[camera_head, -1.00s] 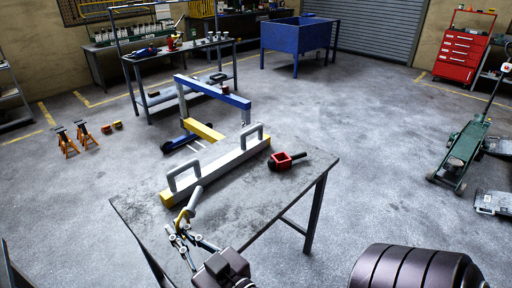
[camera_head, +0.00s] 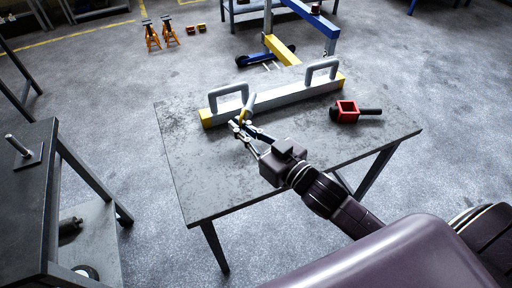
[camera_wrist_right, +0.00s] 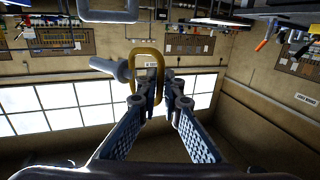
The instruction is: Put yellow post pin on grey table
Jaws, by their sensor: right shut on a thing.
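The yellow post pin (camera_head: 248,106) is a grey rod with a yellow loop handle. My right gripper (camera_head: 236,125) is shut on the pin, at its yellow loop. In the right wrist view, the yellow loop (camera_wrist_right: 134,66) stands at the fingertips (camera_wrist_right: 162,82) and the grey rod points left. The grey table (camera_head: 188,165) has a worn metal top. The pin and gripper are over this table, in front of the long bar; the exact height of the pin above the top is unclear. My left gripper is not in view.
A grey bar (camera_head: 285,95) with two handles and yellow ends lies along the table's back. A red square collar (camera_head: 346,111) with a dark handle lies to its right. The table's front left is bare. A dark bench (camera_head: 25,190) with an upright pin stands at left.

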